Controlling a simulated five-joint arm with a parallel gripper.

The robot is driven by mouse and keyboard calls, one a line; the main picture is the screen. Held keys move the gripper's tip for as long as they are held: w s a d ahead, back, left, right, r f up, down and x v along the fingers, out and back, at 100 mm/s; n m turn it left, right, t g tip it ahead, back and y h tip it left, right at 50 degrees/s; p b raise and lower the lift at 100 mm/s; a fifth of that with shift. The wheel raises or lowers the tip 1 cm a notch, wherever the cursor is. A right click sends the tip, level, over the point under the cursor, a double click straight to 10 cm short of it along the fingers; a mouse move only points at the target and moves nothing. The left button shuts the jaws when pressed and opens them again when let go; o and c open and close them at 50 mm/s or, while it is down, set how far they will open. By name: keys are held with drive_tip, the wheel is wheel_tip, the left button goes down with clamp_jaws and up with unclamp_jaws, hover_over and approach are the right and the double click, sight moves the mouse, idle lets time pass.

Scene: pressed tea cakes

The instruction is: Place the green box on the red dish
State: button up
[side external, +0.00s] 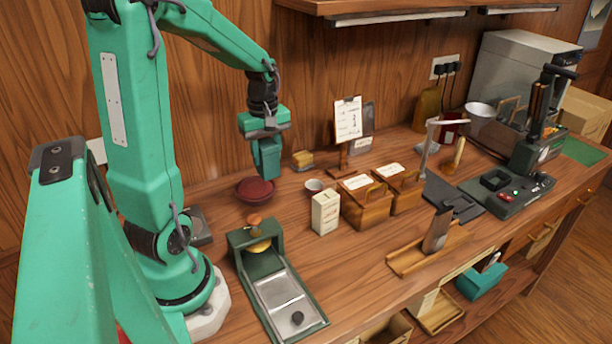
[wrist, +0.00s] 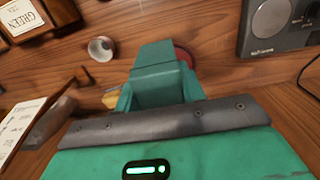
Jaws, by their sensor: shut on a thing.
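The red dish (side external: 255,189) is a shallow round dish on the bench near my base. In the wrist view only part of the red dish (wrist: 184,57) shows, past the held block. My gripper (side external: 266,154) hangs just above the dish, pointing down. It is shut on a green block, which I take as the green box (wrist: 158,76). The box is nearly the same green as my fingers, so its edges are hard to separate. From the side it seems above the dish's right part; whether it touches the dish is unclear.
A small white cup (side external: 314,186) and a cream carton (side external: 325,212) stand right of the dish. Labelled wooden boxes (side external: 366,205) stand farther right. A dark green press with a metal tray (side external: 283,296) is in front. A yellowish block (side external: 302,160) lies behind.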

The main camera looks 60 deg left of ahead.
drive_tip(key=s+a+f, duration=0.1)
drive_tip(key=a+f, duration=0.3)
drive_tip(key=a, duration=0.2)
drive_tip(key=shift+s+a, duration=0.2)
drive_tip(key=shift+s, duration=0.1)
drive_tip(key=shift+f, duration=2)
drive_tip(key=shift+f, duration=0.1)
drive_tip(key=o, duration=1)
wheel_tip(320, 180, up, 12)
drive_tip(key=shift+r, duration=0.15)
